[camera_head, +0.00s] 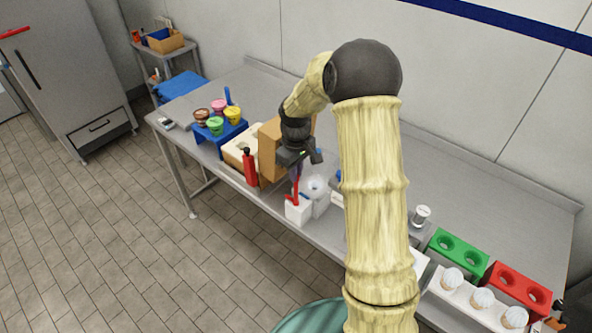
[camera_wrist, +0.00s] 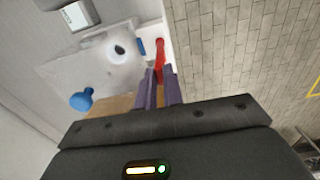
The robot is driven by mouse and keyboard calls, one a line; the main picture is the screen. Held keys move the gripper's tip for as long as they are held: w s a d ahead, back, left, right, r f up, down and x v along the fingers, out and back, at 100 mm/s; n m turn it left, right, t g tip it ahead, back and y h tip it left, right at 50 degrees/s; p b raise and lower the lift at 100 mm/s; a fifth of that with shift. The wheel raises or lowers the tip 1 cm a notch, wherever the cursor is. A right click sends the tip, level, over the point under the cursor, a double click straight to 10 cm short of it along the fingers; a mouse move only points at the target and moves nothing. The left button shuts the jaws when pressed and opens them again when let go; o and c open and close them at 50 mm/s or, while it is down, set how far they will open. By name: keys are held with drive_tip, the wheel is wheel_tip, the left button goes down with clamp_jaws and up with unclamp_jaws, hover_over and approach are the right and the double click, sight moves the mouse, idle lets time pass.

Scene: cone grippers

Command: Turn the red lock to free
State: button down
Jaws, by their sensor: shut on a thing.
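The red lock (camera_head: 295,194) is a slim red lever standing up from a small white block at the front edge of the steel table. It also shows in the wrist view (camera_wrist: 159,54), where its near end runs between my fingers. My gripper (camera_head: 296,170) is above the white block, pointing down, with its purple fingers (camera_wrist: 161,75) shut on the lever. The fingers hide the gripped end of the lever.
A clear container (camera_head: 317,190) stands right beside the white block. A red bottle (camera_head: 250,168) and a brown box (camera_head: 270,142) are close to the left. A blue rack (camera_head: 222,134) holds several colourful cups. Green (camera_head: 458,254) and red holders stand at the right.

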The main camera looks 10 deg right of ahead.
drive_tip(key=shift+r, duration=0.1)
drive_tip(key=shift+w, duration=0.1)
idle(0.3)
drive_tip(key=c, duration=1.5)
unclamp_jaws()
wheel_tip(320, 180, up, 17)
drive_tip(key=b, duration=0.3)
drive_tip(key=shift+r, duration=0.15)
